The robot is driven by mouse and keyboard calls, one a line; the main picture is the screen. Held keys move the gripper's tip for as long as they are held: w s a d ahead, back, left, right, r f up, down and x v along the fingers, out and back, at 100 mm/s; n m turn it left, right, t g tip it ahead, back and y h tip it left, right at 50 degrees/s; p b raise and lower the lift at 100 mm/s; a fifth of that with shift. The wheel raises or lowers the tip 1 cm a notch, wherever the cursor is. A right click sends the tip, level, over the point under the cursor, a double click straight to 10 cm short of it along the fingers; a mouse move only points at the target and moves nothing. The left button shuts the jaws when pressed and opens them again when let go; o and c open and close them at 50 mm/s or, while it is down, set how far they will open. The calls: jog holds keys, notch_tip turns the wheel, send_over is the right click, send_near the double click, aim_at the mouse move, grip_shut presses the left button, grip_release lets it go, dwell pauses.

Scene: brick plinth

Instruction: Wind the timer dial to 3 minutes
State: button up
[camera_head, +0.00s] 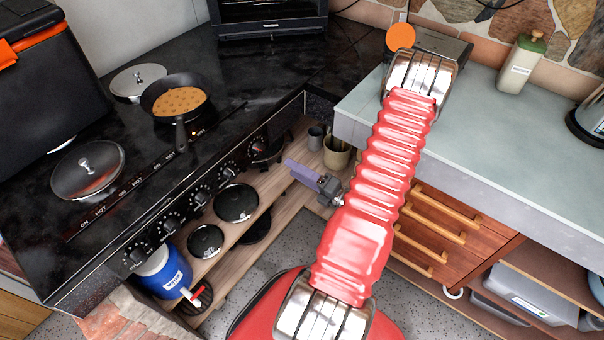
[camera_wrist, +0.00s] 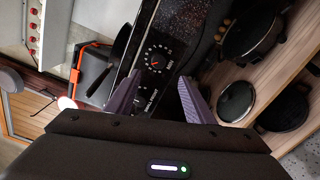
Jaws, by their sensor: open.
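My gripper (camera_head: 291,166) is in front of the panel, to the right of that dial. The fingers are spread open and empty, apart from the dial. The dial's exact setting is too small to read.
Several black knobs (camera_head: 196,189) line the stove panel. A frying pan with a pancake (camera_head: 180,101) and a lidded pan (camera_head: 87,170) stand on the stove top. Open shelves with dark pans (camera_head: 236,202) lie below. A grey worktop (camera_head: 480,125) is at right.

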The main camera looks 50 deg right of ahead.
aim_at(262, 151)
jog(key=shift+s, duration=0.9)
jog(key=shift+a, duration=0.1)
jog(key=n, duration=1.4)
jog(key=shift+n, duration=0.3)
jog(key=shift+w, duration=0.15)
jog(key=shift+w+a, duration=0.1)
jog(key=shift+w, duration=6.7)
jog(key=shift+c, duration=0.3)
